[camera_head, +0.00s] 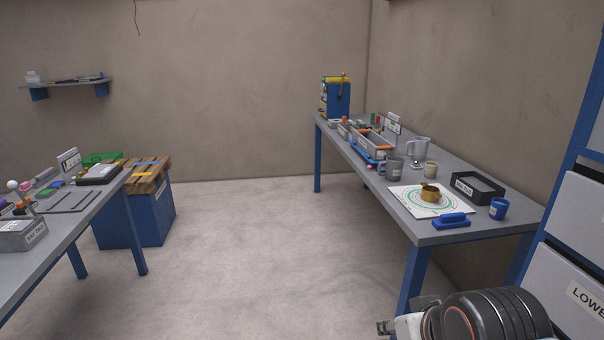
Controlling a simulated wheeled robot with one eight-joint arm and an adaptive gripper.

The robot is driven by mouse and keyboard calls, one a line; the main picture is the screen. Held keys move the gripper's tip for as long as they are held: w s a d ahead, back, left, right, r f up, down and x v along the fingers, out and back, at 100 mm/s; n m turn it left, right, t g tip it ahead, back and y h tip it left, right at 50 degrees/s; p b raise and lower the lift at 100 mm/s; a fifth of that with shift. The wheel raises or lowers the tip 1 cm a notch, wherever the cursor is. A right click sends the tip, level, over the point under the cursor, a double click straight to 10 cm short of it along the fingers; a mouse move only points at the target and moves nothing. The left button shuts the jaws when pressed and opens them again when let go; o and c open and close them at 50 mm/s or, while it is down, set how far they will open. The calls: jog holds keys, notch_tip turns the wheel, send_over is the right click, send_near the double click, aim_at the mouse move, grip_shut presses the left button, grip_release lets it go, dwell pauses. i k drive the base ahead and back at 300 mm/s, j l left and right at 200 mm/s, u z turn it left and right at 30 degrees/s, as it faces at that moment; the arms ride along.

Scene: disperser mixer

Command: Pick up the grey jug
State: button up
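Two grey vessels with handles stand on the right workbench (390,196). One is a darker grey jug-like vessel (396,167) behind the white mat, with its handle to the left. The other is a lighter grey, taller-looking vessel (419,150) a little behind it to the right. I cannot tell for certain which is the grey jug. Part of my arm shows at the bottom right, in front of the bench and well apart from both vessels. A small end piece, perhaps my gripper (386,328), shows at its left; its fingers cannot be made out.
A brass-coloured pot (430,194) sits on the white mat (405,204). A beige cup (431,169), black tray (477,187), blue mug (499,208) and blue-handled item (451,220) stand nearby. Grey bins (368,142) lie behind. The floor between the benches is clear.

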aim_at(394, 164)
jog(key=i+j+z, duration=0.1)
jog(key=i, duration=2)
